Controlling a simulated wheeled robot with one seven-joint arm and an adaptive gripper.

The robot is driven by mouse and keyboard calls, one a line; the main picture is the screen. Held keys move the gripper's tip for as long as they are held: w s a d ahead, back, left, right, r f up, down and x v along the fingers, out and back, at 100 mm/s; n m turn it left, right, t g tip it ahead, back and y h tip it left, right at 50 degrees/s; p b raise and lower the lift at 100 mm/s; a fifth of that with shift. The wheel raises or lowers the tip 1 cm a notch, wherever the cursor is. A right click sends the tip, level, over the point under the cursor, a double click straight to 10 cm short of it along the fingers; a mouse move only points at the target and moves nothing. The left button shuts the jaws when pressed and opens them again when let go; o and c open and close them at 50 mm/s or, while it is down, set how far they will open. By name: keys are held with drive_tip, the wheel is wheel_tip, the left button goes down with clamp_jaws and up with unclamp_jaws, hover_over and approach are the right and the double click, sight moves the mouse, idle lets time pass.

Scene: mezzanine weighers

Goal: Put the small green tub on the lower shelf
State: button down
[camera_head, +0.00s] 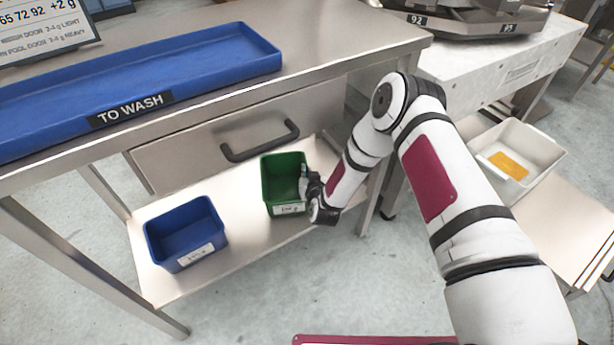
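The small green tub (285,178) is upright at the lower shelf (245,235) of the steel table, toward its right end, with a white label on its front. I cannot tell whether its base touches the shelf or is just above it. My gripper (305,187) is at the tub's right wall, reaching in from the right under the table top. Its fingers are small and partly hidden against the wall, so I cannot tell whether they are closed on it.
A blue tub (186,232) with a label stands on the same shelf to the left. Above are a closed drawer (225,148) and a blue "TO WASH" tray (190,62). A white bin (545,150) stands at the right. Shelf between the tubs is clear.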

drive_tip(key=shift+f, duration=0.15)
drive_tip(key=c, duration=2.3)
unclamp_jaws()
drive_tip(key=shift+f, duration=0.15)
drive_tip(key=o, duration=0.5)
drive_tip(key=shift+r, duration=0.25)
drive_tip(key=p+v, duration=0.4)
drive_tip(key=v, duration=0.8)
drive_tip(key=shift+p, duration=0.4)
drive_tip(key=shift+s+f, duration=0.1)
